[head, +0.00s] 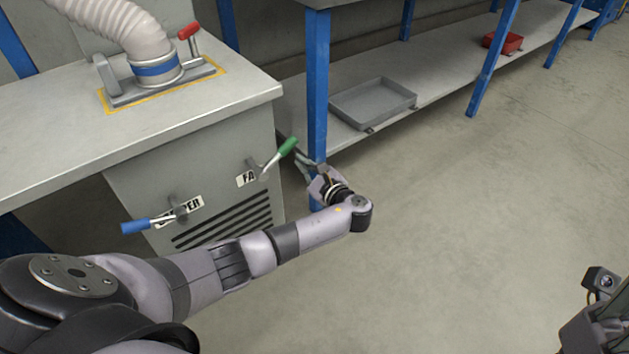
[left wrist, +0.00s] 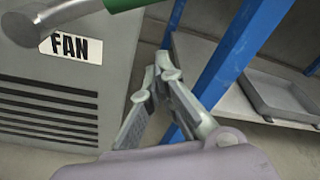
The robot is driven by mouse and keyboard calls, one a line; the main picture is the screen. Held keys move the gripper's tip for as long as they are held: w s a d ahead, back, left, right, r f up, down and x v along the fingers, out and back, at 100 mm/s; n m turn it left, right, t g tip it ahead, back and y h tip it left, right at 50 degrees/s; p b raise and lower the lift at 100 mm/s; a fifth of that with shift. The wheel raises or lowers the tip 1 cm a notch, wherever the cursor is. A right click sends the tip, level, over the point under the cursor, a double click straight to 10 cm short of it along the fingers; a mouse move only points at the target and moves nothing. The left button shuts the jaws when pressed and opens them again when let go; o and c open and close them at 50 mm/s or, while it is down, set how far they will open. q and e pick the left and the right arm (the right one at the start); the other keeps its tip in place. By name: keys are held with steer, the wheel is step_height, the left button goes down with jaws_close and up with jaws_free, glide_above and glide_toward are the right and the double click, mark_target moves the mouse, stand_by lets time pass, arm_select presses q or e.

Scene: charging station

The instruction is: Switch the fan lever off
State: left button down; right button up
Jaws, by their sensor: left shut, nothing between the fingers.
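The fan lever (head: 275,158) has a green handle on a metal rod and sticks out from the grey cabinet front, slanting up to the right. The FAN label (head: 247,179) is beside its pivot. In the left wrist view the green handle (left wrist: 122,4) is cut by the top edge, with the FAN label (left wrist: 76,46) below the rod. My left gripper (head: 303,163) is just right of and below the handle, apart from it. In the left wrist view its fingertips (left wrist: 162,66) are together, with nothing between them. My right gripper's fingers are out of view.
A blue-handled lever (head: 150,224) with a partly hidden label sits lower left on the cabinet (head: 235,130). A red-handled clamp (head: 188,32) and hose (head: 110,25) are on top. A blue table leg (head: 317,85) stands close behind my left gripper.

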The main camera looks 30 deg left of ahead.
mark_target(279, 155)
arm_select(q)
steer(key=shift+s+a+r, duration=0.2)
steer(key=shift+s+r, duration=0.25)
steer(key=shift+r, duration=0.4)
steer(key=shift+s+a+r, duration=0.15)
steer(key=shift+s+r, duration=0.3)
steer(key=shift+r, duration=0.35)
